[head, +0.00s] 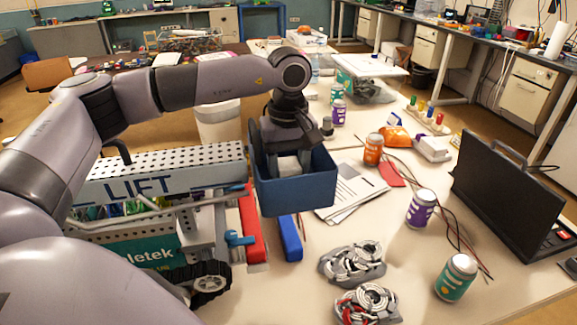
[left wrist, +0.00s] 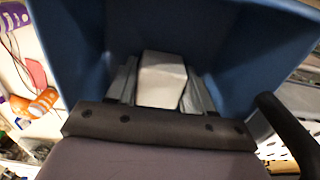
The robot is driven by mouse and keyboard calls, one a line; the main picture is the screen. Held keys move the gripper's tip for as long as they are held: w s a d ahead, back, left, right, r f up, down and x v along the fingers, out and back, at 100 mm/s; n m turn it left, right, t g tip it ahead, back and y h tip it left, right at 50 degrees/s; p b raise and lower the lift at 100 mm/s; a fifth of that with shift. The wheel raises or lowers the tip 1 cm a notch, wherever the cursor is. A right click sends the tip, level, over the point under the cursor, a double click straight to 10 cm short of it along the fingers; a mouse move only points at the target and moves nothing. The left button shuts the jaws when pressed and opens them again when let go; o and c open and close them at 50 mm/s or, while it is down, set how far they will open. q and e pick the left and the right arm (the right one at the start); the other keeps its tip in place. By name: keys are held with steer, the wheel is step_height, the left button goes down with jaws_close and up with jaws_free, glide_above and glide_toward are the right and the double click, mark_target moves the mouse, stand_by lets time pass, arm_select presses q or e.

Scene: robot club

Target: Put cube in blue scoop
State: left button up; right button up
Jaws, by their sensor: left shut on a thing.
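The blue scoop (head: 297,195) is an open-topped box on the lift-robot structure near the middle of the head view. Its blue walls also fill much of the left wrist view (left wrist: 245,35). My left gripper (head: 288,165) reaches down into the scoop's opening. In the left wrist view it is shut on a white cube (left wrist: 162,78), one finger on each side. The cube is between the scoop's walls. Whether it touches the scoop floor I cannot tell. My right gripper is not in view.
The lift-robot structure (head: 165,165) stands left of the scoop. Cans, including a purple one (head: 421,208) and a teal one (head: 456,277), stand to the right. Papers (head: 352,188), grey mechanical parts (head: 352,262) and a black laptop-like case (head: 507,190) share the table.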

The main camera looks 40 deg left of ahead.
mark_target(289, 164)
arm_select(q)
steer(key=shift+f, duration=0.2)
steer(key=o, duration=1.1)
steer(key=shift+r, duration=0.1)
steer(key=shift+r, duration=0.1)
step_height(289, 164, up, 12)
steer(key=shift+r+b, duration=0.1)
steer(key=shift+b, duration=0.35)
